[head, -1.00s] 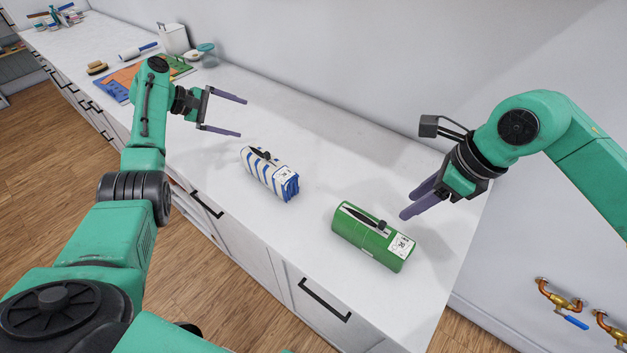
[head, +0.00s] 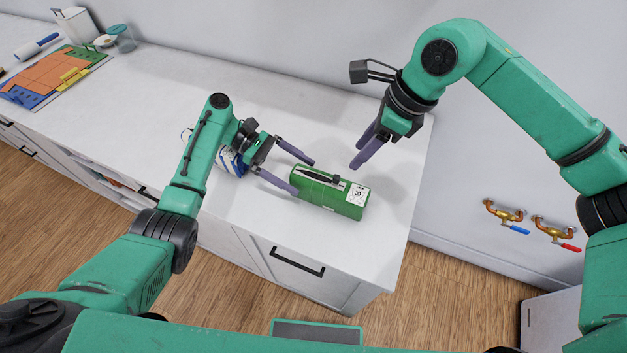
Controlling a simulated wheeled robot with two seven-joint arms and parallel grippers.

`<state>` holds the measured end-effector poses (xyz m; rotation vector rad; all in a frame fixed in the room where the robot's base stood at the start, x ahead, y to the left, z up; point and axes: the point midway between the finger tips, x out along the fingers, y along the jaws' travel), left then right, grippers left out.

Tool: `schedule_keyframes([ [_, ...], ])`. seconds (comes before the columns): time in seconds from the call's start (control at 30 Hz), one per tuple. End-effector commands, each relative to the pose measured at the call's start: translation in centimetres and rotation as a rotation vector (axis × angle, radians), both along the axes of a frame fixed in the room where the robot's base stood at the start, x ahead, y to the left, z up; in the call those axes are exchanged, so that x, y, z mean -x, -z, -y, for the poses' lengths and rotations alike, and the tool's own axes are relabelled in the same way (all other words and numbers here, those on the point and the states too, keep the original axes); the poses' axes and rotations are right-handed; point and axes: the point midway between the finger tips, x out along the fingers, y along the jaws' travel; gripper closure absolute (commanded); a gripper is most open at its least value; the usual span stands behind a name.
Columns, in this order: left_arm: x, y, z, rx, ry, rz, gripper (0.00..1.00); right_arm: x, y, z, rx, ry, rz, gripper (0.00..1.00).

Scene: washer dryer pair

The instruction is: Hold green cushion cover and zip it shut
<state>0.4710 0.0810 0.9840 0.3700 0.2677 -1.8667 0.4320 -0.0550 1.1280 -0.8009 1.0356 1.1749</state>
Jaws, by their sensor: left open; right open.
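The green cushion cover (head: 327,199) lies on the white counter near its right end, a boxy green bundle. A dark zip strip with a black pull runs along its top, and a white label sits at its right end. My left gripper (head: 306,178) is open, with its fingertips at the left end of the cover, one on the far side and one on the near side. I cannot tell if they touch it. My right gripper (head: 357,167) is open and empty, above and behind the cover's right part.
A blue-and-white striped bundle (head: 230,162) lies behind my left wrist, mostly hidden. The white counter (head: 255,95) has free room behind the arms. A coloured mat (head: 50,78), a lint roller and jars stand far left. Brass taps (head: 530,222) are on the right wall.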

Motion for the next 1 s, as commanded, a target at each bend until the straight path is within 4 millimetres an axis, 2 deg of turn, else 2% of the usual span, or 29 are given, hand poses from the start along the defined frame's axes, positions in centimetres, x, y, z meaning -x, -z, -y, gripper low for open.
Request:
schedule_keyframes([
  [0.1,0.9,1.1,2.5,0.002,0.003,-0.001,0.00,0.0,0.0,0.0,0.000,0.000,0.000,0.50],
  [0.23,1.5,1.9,4.4,0.000,0.001,0.000,0.00,0.0,0.0,0.0,0.000,0.000,0.000,0.50],
  [0.37,1.7,2.3,5.2,0.000,-0.001,0.000,0.00,0.0,0.0,0.0,0.000,0.000,0.000,0.50],
  [0.57,1.7,2.3,5.3,-0.001,-0.002,0.001,0.00,0.0,0.0,0.0,0.000,0.000,0.000,0.50],
  [0.6,1.7,2.3,5.3,-0.001,-0.002,0.001,0.04,0.0,0.0,0.0,0.000,0.000,0.000,0.50],
  [0.77,1.7,2.3,5.3,-0.001,-0.002,0.001,0.65,0.0,0.0,0.0,0.000,0.000,0.000,0.50],
  [0.8,1.7,2.3,5.3,-0.001,-0.002,0.001,0.80,0.0,0.0,0.0,0.000,0.000,0.000,0.50],
  [0.87,1.7,2.3,5.2,-0.001,-0.002,0.001,1.00,0.0,0.0,0.0,0.000,0.000,0.000,0.50],
  [1.0,1.7,2.3,5.2,-0.001,-0.002,0.001,1.00,-0.2,-0.3,-0.6,0.024,0.002,-0.012,0.51],
])
